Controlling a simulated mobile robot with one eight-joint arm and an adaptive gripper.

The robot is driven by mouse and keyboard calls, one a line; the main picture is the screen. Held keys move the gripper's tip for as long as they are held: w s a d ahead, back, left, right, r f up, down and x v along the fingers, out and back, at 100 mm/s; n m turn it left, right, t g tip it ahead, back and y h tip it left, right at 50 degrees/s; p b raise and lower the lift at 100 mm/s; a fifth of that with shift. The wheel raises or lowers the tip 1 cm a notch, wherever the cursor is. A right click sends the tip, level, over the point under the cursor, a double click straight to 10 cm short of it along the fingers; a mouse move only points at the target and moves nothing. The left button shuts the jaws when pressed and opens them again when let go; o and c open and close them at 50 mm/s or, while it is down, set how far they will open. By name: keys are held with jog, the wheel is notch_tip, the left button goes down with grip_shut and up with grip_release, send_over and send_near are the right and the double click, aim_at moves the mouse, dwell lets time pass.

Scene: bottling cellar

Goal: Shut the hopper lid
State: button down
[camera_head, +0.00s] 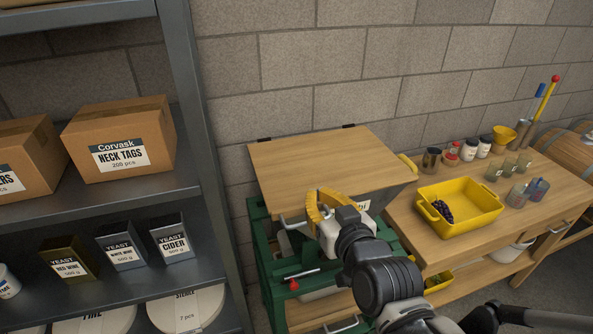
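The hopper lid (325,163) is a broad wooden panel with two dark hinges along its back edge by the wall. It lies over the grey hopper (399,195), sloping slightly or nearly level; I cannot tell whether its front edge rests on the rim. A green frame (258,245) carries the hopper. My gripper (324,201), with yellow fingers, is at the lid's front edge and overlaps it in the picture. Contact is unclear. My wrist hides part of the hopper's front, and the finger gap is not clear.
A grey shelf (208,180) with boxes stands close on the left. On the right, a wooden bench (405,222) holds a yellow tray (462,225) with dark grapes, jars and cups. A red-knobbed lever (301,274) is low on the green frame.

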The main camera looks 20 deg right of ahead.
notch_tip(320, 180, down, 8)
jog(key=b, duration=0.5)
jog(key=shift+s+r+b, duration=0.2)
jog(key=shift+s+b, duration=0.1)
jog(key=shift+s, duration=0.05)
